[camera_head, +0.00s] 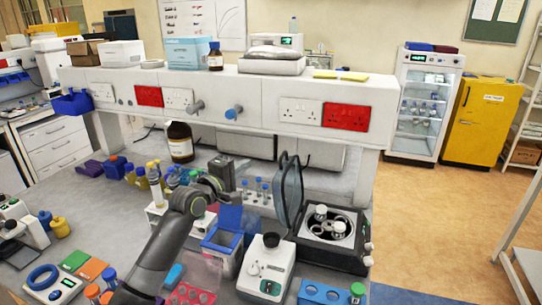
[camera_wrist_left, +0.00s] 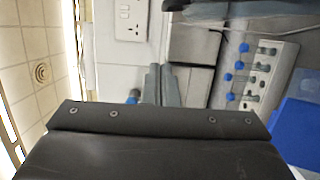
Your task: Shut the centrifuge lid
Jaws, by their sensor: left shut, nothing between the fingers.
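The centrifuge (camera_head: 366,262) is a dark box on the right part of the bench, with its rotor bowl (camera_head: 329,226) uncovered. Its lid (camera_head: 290,190) is a dark-framed, see-through panel standing upright at the left side of the box. My left gripper (camera_head: 224,172) is over the bench to the left of the lid, apart from it. In the left wrist view its two grey fingers (camera_wrist_left: 161,74) are together with nothing between them. My right gripper is in neither view.
A tube rack (camera_wrist_left: 263,75) with blue-capped tubes stands between my left gripper and the lid. A blue-lidded box (camera_head: 228,240) and a small white device (camera_head: 268,265) sit left of the centrifuge. A brown bottle (camera_head: 180,143) stands farther back. A white shelf (camera_head: 225,90) runs behind.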

